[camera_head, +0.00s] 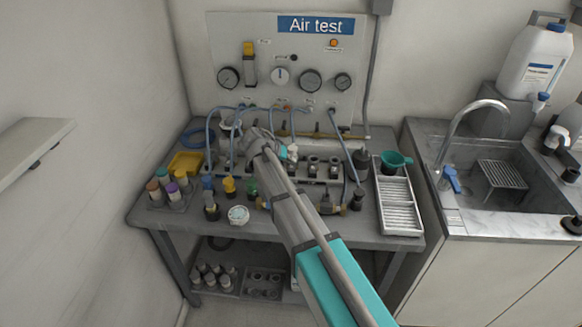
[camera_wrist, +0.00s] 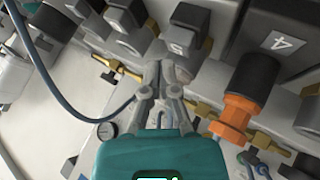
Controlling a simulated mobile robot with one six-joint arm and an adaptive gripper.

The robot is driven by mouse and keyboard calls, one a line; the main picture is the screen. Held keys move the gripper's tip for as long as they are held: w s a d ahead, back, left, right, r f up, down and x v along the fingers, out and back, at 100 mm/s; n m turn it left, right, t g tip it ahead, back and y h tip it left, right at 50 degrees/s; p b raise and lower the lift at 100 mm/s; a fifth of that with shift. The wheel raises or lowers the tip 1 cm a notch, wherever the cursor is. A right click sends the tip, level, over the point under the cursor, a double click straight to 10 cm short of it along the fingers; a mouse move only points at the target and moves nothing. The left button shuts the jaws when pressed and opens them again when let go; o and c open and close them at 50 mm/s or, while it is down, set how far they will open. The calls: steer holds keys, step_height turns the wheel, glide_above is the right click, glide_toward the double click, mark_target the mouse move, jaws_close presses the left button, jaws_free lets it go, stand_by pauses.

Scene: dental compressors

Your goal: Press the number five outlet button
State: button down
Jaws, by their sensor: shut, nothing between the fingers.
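A grey outlet row (camera_head: 318,172) runs across the middle of the workbench in the head view. In the wrist view, an outlet with a dark block-shaped top (camera_wrist: 190,20) carries a small pale number plate (camera_wrist: 181,46) that looks like a five. To its right is a larger dark outlet marked 4 (camera_wrist: 280,41). My gripper (camera_wrist: 163,68) is shut and empty, with its fingertips just below the number plate. I cannot tell whether they touch the outlet. In the head view my arm hides part of the row, and the fingertips cannot be made out.
An orange and black fitting (camera_wrist: 240,105) stands close right of my gripper, and a dark hose (camera_wrist: 60,95) curves on the left. Gauges hang on the Air test panel (camera_head: 225,45) behind the bench. A white slotted tray (camera_head: 399,205) lies at the bench's right.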

mark_target(290, 167)
steer(key=shift+f+b, duration=0.75)
steer(key=shift+f, duration=0.1)
stand_by(1.0)
steer(key=shift+r, duration=0.15)
steer(key=shift+r+p, duration=0.8)
steer(key=shift+p, duration=0.15)
steer(key=shift+r, duration=0.1)
steer(key=shift+r+p, duration=2.4)
steer(key=shift+p, duration=0.1)
